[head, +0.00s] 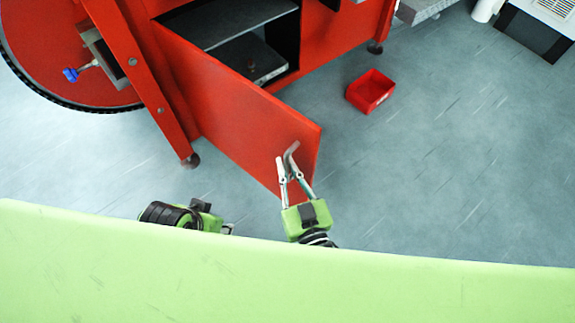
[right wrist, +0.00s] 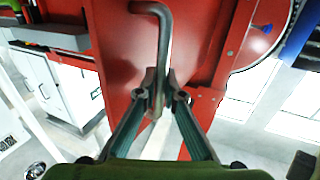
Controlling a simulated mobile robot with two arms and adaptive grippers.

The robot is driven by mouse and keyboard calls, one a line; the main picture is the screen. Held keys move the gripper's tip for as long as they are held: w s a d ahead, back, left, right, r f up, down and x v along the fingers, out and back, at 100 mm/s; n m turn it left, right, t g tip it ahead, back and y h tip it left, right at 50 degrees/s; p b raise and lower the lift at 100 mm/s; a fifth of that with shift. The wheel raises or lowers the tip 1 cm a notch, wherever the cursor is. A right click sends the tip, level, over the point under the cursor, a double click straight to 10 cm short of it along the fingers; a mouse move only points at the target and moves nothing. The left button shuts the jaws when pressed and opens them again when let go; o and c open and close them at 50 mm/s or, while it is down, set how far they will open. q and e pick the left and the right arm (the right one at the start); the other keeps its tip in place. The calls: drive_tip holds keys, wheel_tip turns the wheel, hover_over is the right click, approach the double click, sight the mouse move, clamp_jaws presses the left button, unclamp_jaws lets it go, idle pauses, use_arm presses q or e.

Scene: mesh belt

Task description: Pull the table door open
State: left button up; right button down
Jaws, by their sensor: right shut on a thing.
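The red table door (head: 235,125) stands swung out from the red table frame (head: 345,35), with the dark cabinet interior (head: 245,55) showing behind it. A bent grey metal handle (head: 291,150) is on the door near its free end. My right gripper (head: 287,166) is shut on this handle. In the right wrist view its fingers (right wrist: 161,92) clasp the lower part of the handle (right wrist: 164,42), with the red door panel (right wrist: 112,45) behind. My left gripper (head: 213,217) shows only partly, left of the right one and apart from the door; its fingers are not clear.
A small red bin (head: 370,91) sits on the grey floor right of the door. A red slanted leg (head: 140,80) and a large round red wheel-like part (head: 50,50) stand at left. The floor (head: 440,170) right of the door is otherwise clear.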

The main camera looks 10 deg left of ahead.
drive_tip(key=shift+a, duration=0.1)
drive_tip(key=c, duration=2.2)
unclamp_jaws()
drive_tip(key=shift+o, duration=0.2)
drive_tip(key=v, duration=1.2)
